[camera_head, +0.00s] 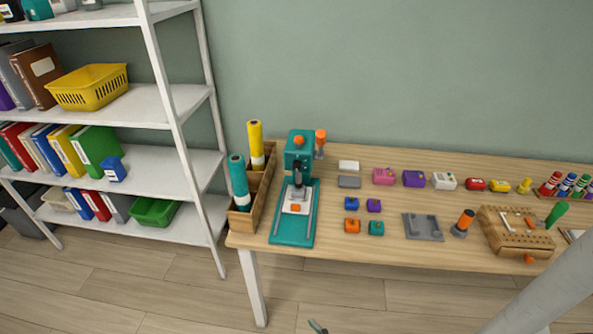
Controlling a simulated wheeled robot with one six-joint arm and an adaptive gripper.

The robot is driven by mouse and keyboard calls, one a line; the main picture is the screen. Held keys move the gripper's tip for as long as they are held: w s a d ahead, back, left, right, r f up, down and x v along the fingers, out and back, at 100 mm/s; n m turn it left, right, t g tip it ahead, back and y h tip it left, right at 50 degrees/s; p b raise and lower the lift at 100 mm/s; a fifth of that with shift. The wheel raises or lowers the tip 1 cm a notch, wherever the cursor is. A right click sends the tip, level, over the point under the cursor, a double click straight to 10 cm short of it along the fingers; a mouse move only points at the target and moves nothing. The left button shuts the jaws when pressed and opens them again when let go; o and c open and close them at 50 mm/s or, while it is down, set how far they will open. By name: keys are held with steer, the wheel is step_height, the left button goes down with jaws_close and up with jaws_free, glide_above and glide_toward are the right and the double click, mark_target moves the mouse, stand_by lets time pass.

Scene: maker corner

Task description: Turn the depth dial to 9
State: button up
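A teal press-like machine (299,150) stands upright near the left end of the wooden table, on a long teal base (293,232). An orange round knob (299,140) is on the front of its head, and an orange-topped grey lever or post (320,138) shows at its right. I cannot tell which part is the depth dial; no numbers or pointer can be read. A small dark and green tip (318,327) at the bottom edge may be part of my gripper, well in front of and below the table. The rest is out of frame.
A wooden box (262,188) with teal and yellow rolls stands left of the machine. Several small coloured boxes, a grey plate (423,227) and a pegged wooden block (515,232) lie to the right. White shelves (165,165) stand left. My pale arm link crosses the lower right.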

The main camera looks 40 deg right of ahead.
steer(key=w+d+r+m+h, duration=0.1)
steer(key=w+d+h, duration=0.1)
steer(key=w+d, duration=0.35)
steer(key=w+d+r+m+h, duration=0.1)
steer(key=w+d+r+h, duration=0.15)
steer(key=w, duration=0.55)
steer(key=m+g+h, duration=0.3)
steer(key=m+h, duration=0.2)
steer(key=h, duration=0.2)
glide_toward(297, 167)
steer(key=shift+y, duration=0.25)
steer(key=x, duration=0.9)
steer(key=shift+s+r, duration=0.1)
steer(key=shift+r, duration=0.1)
steer(key=shift+c, duration=0.3)
jaws_close()
